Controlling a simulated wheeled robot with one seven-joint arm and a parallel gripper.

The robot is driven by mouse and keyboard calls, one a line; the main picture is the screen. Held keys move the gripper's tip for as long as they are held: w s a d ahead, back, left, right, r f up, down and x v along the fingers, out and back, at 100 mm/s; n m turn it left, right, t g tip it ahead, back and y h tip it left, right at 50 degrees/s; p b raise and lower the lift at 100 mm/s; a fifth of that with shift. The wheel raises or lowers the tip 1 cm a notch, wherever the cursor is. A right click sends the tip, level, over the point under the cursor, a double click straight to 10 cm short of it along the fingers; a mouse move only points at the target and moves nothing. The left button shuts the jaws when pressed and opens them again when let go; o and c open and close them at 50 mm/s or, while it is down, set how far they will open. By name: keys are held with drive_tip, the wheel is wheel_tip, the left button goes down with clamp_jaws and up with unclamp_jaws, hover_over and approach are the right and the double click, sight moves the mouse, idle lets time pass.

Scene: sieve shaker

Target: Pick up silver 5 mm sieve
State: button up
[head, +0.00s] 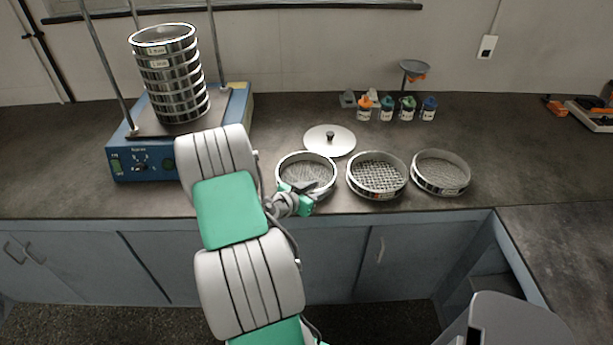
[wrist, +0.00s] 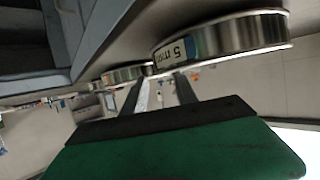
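The silver 5 mm sieve (wrist: 225,38) shows in the wrist view, upper right, its side label reading "5 mm" beside a blue patch. It is close beyond my fingertips, with no contact visible. My gripper (wrist: 160,90) is open, with nothing between its two fingers. In the head view my gripper (head: 308,188) is at the front of the left of three silver sieves (head: 290,160) and hides part of it. The middle sieve (head: 351,180) has a coarse mesh. Labels in the head view are too small to read, so I cannot tell which one is 5 mm there.
A finer sieve (head: 466,178) lies at the right of the row. A round lid (head: 330,147) lies behind. A blue shaker (head: 150,160) with a sieve stack (head: 180,90) stands at left. Small bottles (head: 387,110) stand at the back. The bench front edge is close.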

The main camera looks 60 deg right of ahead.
sight(329, 185)
drive_tip(key=p+x, duration=0.1)
drive_tip(key=x, duration=0.5)
drive_tip(key=shift+s+d+p, duration=0.1)
drive_tip(key=shift+s+p, duration=0.05)
drive_tip(key=shift+p, duration=0.25)
drive_tip(key=shift+r, duration=0.1)
drive_tip(key=shift+c, duration=0.2)
clamp_jaws()
idle(0.5)
